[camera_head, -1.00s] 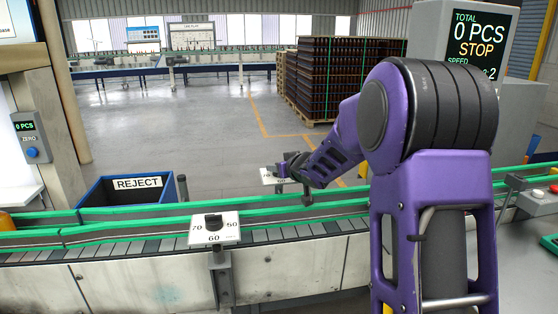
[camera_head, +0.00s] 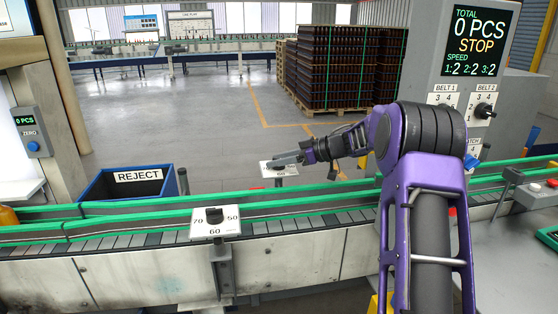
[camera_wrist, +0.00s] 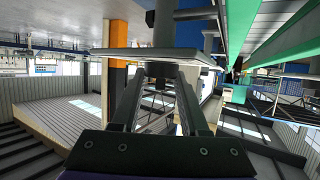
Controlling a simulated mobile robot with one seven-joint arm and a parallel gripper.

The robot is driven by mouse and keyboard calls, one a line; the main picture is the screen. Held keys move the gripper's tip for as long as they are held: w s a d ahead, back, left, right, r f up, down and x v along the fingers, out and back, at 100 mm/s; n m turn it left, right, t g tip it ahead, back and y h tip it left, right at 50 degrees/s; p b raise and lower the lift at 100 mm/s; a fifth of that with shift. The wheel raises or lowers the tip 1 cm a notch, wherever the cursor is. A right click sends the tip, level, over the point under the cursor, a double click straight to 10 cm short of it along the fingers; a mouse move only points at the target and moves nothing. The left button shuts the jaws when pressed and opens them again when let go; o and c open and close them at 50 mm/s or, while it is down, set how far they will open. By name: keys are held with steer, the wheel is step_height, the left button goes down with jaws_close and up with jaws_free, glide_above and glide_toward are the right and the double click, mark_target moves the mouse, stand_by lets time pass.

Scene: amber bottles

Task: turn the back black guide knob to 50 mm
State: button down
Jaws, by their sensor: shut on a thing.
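The back guide plate (camera_head: 265,167) is a small white plate on a post behind the belt, partly covered by my gripper (camera_head: 279,162). Its black knob is hidden behind the fingers, so I cannot read its pointer. In the wrist view, my gripper (camera_wrist: 160,78) has its two fingers closed in at the plate, which shows nearly edge-on (camera_wrist: 115,52) with its grey post (camera_wrist: 164,25) beyond. The gripper is shut on what appears to be the knob. The front black knob (camera_head: 214,214) sits on a nearer white plate (camera_head: 228,230) marked 70, 60 and 50.
Green guide rails (camera_head: 130,210) run along the conveyor between the two plates. A blue REJECT bin (camera_head: 105,187) stands behind the belt at left. A display (camera_head: 475,40) reads STOP at right, above selector knobs. Stacked crates (camera_head: 350,70) stand far behind; open floor lies between.

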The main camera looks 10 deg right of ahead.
steer(key=n+g+y, duration=0.1)
steer(key=n+g, duration=0.2)
steer(key=shift+w+a+n+g+y, duration=0.1)
steer(key=shift+n+g+y, duration=0.2)
steer(key=shift+g, duration=0.1)
steer(key=shift+n+g, duration=0.5)
steer(key=shift+g, duration=0.2)
steer(key=shift+r+n+g+y, duration=0.1)
steer(key=shift+n+g+y, duration=0.2)
steer(key=shift+n+g, duration=0.55)
steer(key=c, duration=0.7)
jaws_free()
steer(key=shift+a, duration=0.15)
steer(key=shift+r, duration=0.1)
